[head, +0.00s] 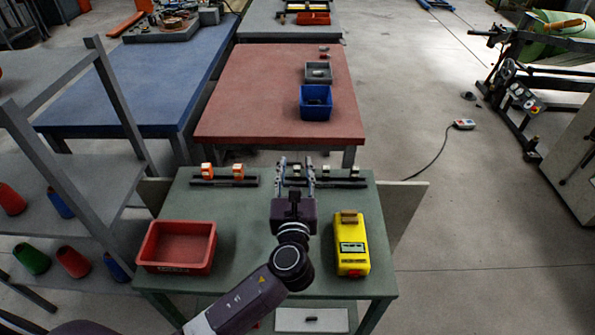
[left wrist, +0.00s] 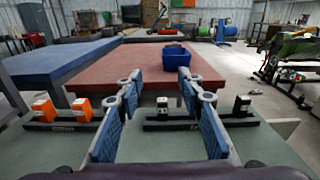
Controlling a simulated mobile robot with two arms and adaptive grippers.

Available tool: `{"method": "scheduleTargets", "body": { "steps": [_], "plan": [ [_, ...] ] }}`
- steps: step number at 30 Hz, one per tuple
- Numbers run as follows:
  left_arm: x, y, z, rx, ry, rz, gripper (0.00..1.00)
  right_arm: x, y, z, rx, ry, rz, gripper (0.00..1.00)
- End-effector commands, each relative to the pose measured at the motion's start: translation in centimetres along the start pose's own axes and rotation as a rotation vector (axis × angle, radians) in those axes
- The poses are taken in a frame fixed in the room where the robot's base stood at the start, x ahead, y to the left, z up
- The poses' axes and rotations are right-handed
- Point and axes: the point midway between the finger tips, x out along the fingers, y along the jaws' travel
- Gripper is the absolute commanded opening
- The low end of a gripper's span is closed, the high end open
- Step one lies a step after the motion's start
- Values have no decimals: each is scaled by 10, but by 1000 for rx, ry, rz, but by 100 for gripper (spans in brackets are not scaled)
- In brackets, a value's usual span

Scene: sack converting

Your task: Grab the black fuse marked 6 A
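Small black fuses with pale tops stand in the dark right-hand rack (left wrist: 200,123) at the back of the green table. One black fuse (left wrist: 162,107) shows between my fingers in the left wrist view, and another (left wrist: 242,105) is to its right. The head view also shows a fuse (head: 324,170) and one farther right (head: 354,170). The 6 A marking is too small to read. My left gripper (head: 296,165) is open and empty, pointing at the rack; its fingers in the left wrist view (left wrist: 160,90) stand apart from the fuse. My right gripper is not in view.
Orange fuses (head: 238,171) stand in a left rack (head: 222,182). A red bin (head: 178,226) is front left and a yellow tester (head: 352,245) front right on the green table (head: 243,215). A red table (head: 270,90) with a blue bin (head: 316,101) lies beyond.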

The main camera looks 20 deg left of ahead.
Motion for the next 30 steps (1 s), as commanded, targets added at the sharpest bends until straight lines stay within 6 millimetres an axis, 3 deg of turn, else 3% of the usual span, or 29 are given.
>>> {"method": "scheduleTargets", "body": {
  "steps": [4,9,13,16,23,30],
  "plan": [
    [1,-2,-12,26,-7,-6,35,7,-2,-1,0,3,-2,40],
    [1,-1,-44,27,-4,-4,35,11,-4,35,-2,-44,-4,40],
    [1,-1,-70,26,-5,-5,35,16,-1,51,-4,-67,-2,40],
    [1,0,-84,24,-6,-5,35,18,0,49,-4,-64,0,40],
    [18,0,-82,21,-8,-4,35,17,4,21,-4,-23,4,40],
    [56,0,-80,20,-9,-3,35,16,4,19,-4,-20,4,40]
  ]
}}
